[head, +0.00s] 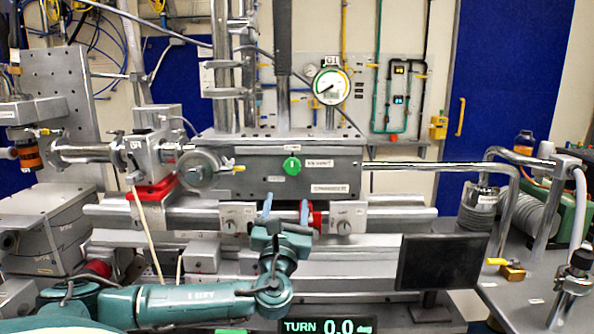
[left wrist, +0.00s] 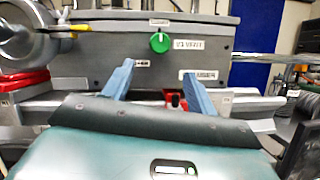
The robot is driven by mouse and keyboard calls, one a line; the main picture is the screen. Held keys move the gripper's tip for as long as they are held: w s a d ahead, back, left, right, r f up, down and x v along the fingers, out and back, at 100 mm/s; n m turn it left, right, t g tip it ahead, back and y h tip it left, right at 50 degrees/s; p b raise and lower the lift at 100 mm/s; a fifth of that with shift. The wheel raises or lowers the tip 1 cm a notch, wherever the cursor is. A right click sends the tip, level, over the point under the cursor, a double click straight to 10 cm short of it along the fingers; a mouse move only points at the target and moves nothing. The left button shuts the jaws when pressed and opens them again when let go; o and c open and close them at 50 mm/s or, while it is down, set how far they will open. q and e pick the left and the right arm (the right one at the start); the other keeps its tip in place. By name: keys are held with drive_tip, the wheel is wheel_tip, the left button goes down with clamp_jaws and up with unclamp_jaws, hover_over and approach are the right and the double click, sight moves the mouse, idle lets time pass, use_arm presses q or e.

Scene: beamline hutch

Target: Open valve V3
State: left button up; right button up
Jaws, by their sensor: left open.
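A round green knob (head: 292,166) with a white mark sits on the front of a grey box (head: 240,180). A small label (head: 319,163) beside it seems to begin with "V3", though the print is hard to read. The knob also shows in the left wrist view (left wrist: 159,42), its white mark pointing about upward. My left gripper (head: 286,208) is open and empty, its blue fingers pointing up, below the knob and apart from it. In the left wrist view the two fingers (left wrist: 158,75) stand either side of a line below the knob. My right gripper is not in view.
A round metal valve body with a yellow lever (head: 238,168) is left of the knob. A pressure gauge (head: 330,86) stands above the box. A metal pipe (head: 430,165) runs right from it. A dark monitor (head: 442,262) stands lower right. A display (head: 328,326) reads "TURN 0.0 deg".

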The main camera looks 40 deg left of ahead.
sight(291, 172)
use_arm(q)
drive_tip(key=p+x, duration=0.2)
drive_tip(key=x, duration=0.7)
drive_tip(key=shift+w+a+r, duration=0.2)
drive_tip(key=shift+w+r, duration=0.05)
drive_tip(key=shift+w, duration=0.05)
drive_tip(key=shift+w+a+r, duration=0.15)
drive_tip(key=shift+w+a, duration=0.25)
drive_tip(key=shift+w, duration=0.15)
drive_tip(key=c, duration=1)
